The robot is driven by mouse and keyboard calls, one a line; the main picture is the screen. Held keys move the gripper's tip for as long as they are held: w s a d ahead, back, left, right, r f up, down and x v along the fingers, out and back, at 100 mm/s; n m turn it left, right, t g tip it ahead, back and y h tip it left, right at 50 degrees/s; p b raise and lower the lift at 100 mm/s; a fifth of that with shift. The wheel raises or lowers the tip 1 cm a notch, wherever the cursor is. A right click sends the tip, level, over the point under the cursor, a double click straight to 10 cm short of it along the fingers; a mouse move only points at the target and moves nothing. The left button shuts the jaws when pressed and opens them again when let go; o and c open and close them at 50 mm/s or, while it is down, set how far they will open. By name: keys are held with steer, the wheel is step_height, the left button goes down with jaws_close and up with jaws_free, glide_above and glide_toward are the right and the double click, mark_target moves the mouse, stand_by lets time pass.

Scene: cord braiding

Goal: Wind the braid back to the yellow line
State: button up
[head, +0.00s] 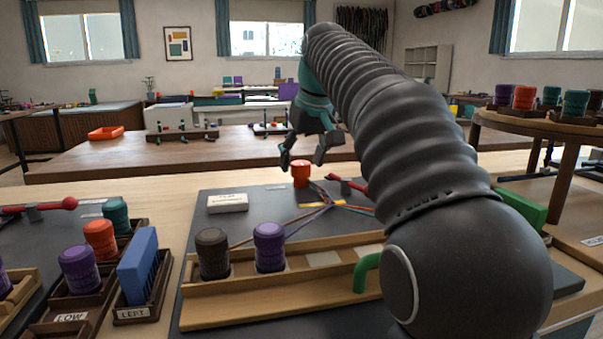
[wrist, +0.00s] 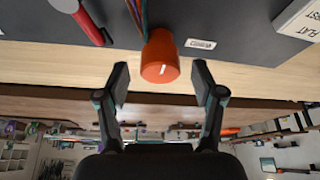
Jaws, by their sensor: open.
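An orange winding knob (head: 300,174) stands upright at the far edge of the dark board (head: 255,204). It also shows in the wrist view (wrist: 160,58), with a white mark on its face. The braid (head: 320,188) runs from near the knob to where coloured cords fan out. A short yellow line (head: 309,204) shows beside the cords. My gripper (head: 306,156) is open and empty, pointing down just above the knob. In the wrist view its fingertips (wrist: 161,80) are on either side of the knob, apart from it.
Brown and purple bobbins (head: 269,248) stand in a wooden rack (head: 210,305) in front. A red-handled tool (head: 347,184) lies right of the braid, and a white block (head: 228,202) left. Bobbin trays (head: 75,300) fill the left. A raised round stand (head: 540,121) is at right.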

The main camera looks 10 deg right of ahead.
steer(key=shift+x, duration=1.05)
steer(key=shift+r, duration=0.1)
steer(key=c, duration=1.1)
steer(key=shift+c, duration=0.2)
